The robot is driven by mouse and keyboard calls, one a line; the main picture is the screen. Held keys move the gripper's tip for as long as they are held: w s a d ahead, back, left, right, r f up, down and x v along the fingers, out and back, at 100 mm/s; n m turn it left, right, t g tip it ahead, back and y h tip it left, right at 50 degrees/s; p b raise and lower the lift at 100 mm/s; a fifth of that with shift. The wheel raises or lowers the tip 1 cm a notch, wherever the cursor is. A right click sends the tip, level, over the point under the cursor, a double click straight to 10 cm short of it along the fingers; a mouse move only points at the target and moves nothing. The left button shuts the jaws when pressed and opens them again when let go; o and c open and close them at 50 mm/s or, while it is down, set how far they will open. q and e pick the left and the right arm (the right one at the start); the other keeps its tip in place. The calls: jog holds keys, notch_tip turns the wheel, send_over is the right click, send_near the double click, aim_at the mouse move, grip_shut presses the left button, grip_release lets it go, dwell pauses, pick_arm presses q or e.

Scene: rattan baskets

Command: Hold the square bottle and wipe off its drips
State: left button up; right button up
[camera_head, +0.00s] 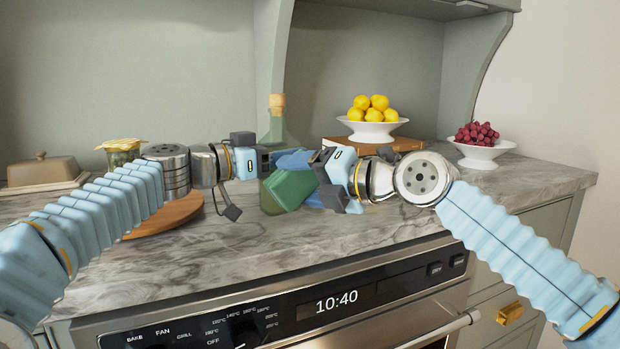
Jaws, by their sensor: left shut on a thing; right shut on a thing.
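The square bottle (277,128) is greenish glass with a cork stopper and stands upright above the marble counter. My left gripper (270,160) is shut on it at mid height, coming from the left. My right gripper (312,180) is shut on a green wiping pad (288,190), coming from the right. The pad lies in front of the bottle and appears to touch or nearly touch it. The grippers and pad hide much of the bottle's body. I cannot make out any drips, nor whether the bottle's base rests on the counter.
A round wooden board (165,217) lies under my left arm. A butter dish (42,171) and a jar (122,150) stand at the left. A lemon bowl (372,130) on a wooden stand and a grape bowl (478,153) stand right. The front middle counter is clear above the oven.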

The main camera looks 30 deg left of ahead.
jog(key=shift+s+a+r, duration=0.15)
jog(key=shift+s+a, duration=0.05)
jog(key=shift+s, duration=0.25)
jog(key=shift+s+a+r, duration=0.1)
jog(key=shift+s+a, duration=0.1)
jog(key=shift+s, duration=0.25)
jog(key=shift+s+d, duration=0.4)
jog(key=shift+d, duration=0.5)
jog(key=shift+s+d, duration=0.4)
jog(key=shift+d, duration=0.55)
jog(key=shift+s+d, duration=0.4)
jog(key=shift+d, duration=0.5)
jog(key=shift+f, duration=0.1)
jog(key=shift+w, duration=0.1)
jog(key=d, duration=0.1)
jog(key=s+d, duration=0.1)
jog(key=shift+s+d, duration=0.2)
jog(key=shift+d, duration=0.15)
